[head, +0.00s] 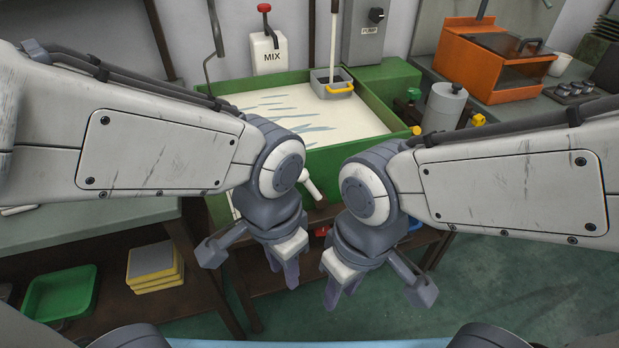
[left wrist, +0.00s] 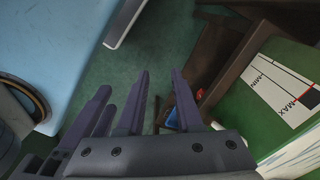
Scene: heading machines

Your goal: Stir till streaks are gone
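The green vat (head: 340,157) holds cream liquid with several blue-grey streaks (head: 290,118) across its surface. A white box marked MIX (head: 268,56), with a red-knobbed lever (head: 264,9) on top, stands at its back edge.
A PUMP switch box (head: 365,32) is on the wall. A grey canister (head: 443,105) and an orange machine (head: 490,62) stand right. A green tray (head: 58,293) and yellow-edged blocks (head: 153,266) lie on the lower left shelf. A MIN/MAX gauge (left wrist: 278,88) marks the green wall.

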